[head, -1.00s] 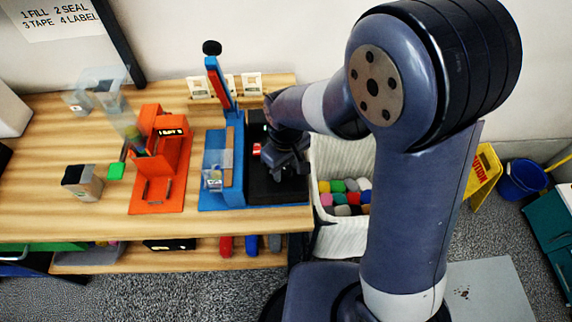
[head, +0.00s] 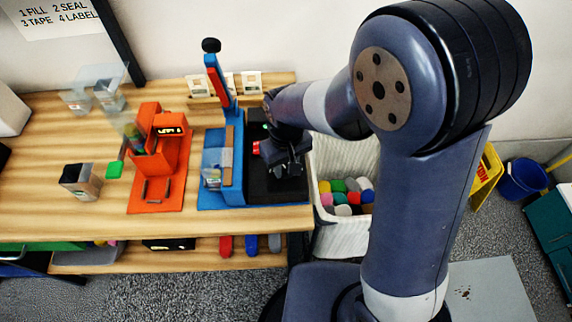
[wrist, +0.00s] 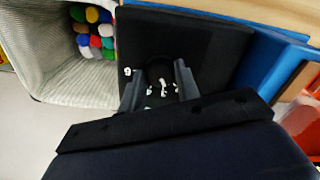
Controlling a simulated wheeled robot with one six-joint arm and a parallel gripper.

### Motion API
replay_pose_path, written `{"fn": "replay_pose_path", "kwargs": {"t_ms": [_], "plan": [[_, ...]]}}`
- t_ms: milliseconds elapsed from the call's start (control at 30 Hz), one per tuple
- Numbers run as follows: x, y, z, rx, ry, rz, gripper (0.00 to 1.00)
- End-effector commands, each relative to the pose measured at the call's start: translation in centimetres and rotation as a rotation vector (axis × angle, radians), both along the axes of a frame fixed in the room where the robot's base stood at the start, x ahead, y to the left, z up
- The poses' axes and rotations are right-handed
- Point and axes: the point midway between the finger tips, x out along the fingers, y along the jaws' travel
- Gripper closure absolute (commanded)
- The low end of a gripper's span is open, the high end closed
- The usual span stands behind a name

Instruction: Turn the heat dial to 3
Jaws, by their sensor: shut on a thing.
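The heat dial (wrist: 160,72) is a dark round knob with small white marks beside it, on the black panel (wrist: 205,45) of the blue sealer (head: 232,180). My gripper (wrist: 157,82) has one finger on each side of the dial and is shut on it. In the head view my gripper (head: 284,165) is over the black panel and hides the dial. The white marks are too small to read, so I cannot tell the setting.
A red button (head: 256,148) and a green light (head: 265,126) are near my gripper. The sealer's raised lever (head: 217,80) stands to the left, beyond it the orange device (head: 160,160). A white bin (head: 336,228) of coloured pieces is right of the table.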

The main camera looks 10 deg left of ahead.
Motion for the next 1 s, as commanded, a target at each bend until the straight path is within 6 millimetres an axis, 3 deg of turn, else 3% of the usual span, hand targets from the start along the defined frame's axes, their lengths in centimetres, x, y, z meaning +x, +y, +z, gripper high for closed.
{"fn": "replay_pose_path", "kwargs": {"t_ms": [433, 1000], "plan": [[0.02, 0.02, 0.00, 0.000, -0.001, -0.252, 0.92], [0.04, 0.03, 0.06, 0.001, -0.002, -0.301, 0.92]]}}
